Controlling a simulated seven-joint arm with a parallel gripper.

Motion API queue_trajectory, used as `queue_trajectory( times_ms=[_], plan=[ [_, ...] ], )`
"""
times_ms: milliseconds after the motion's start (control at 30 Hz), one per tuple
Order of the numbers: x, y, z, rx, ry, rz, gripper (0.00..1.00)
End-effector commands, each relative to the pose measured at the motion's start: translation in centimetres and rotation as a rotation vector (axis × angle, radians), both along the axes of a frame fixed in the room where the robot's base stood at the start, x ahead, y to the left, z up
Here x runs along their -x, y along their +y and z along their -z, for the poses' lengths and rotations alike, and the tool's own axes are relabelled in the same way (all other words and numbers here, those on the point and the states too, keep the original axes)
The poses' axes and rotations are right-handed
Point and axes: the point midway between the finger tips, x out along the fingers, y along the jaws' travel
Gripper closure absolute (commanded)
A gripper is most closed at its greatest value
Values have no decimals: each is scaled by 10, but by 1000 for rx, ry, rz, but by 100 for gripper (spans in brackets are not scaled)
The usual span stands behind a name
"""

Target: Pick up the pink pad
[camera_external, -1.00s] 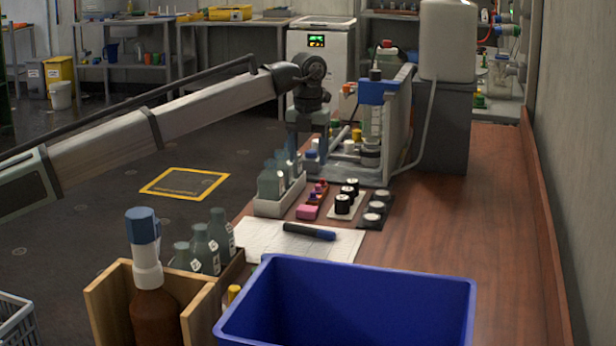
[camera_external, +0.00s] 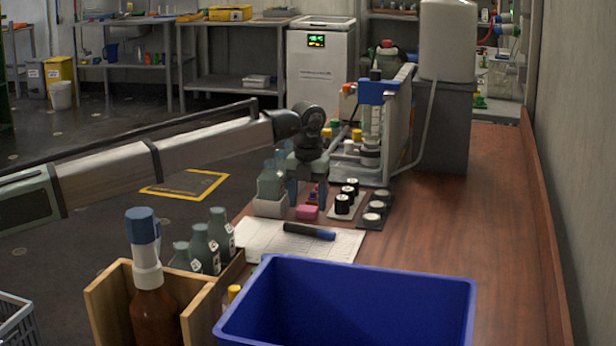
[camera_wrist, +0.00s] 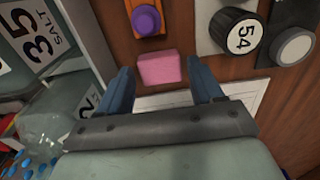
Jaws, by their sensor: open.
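The pink pad (camera_external: 307,212) lies on the wooden bench, just behind the white paper sheet. In the wrist view the pink pad (camera_wrist: 158,69) sits ahead of and between my two blue fingertips. My gripper (camera_external: 306,188) is open and empty above the bench beside the pad. In the wrist view my gripper (camera_wrist: 163,82) has its fingers apart on either side of the pad's width. I cannot tell the exact height of the fingertips above the pad.
An orange holder with a purple knob (camera_wrist: 147,21) is just beyond the pad. Black-topped jars (camera_external: 343,203) stand to the right, and bottles (camera_external: 271,183) in a tray close on the left. A dark marker (camera_external: 309,231) lies on the paper (camera_external: 262,241). A blue bin (camera_external: 350,273) is in front.

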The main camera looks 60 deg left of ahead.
Motion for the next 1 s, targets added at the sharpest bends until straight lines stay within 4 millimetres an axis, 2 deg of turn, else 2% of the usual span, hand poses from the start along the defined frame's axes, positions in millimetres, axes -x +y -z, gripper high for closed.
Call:
queue_trajectory(
  times_ms=[133, 367, 867, 1000],
  plan=[
    [0, 0, 16, 0, 0, 0, 34],
    [0, 0, 17, 0, 0, 0, 34],
    [0, 0, 17, 0, 0, 0, 81],
    [0, 1, 16, -1, -1, 0, 81]
  ],
)
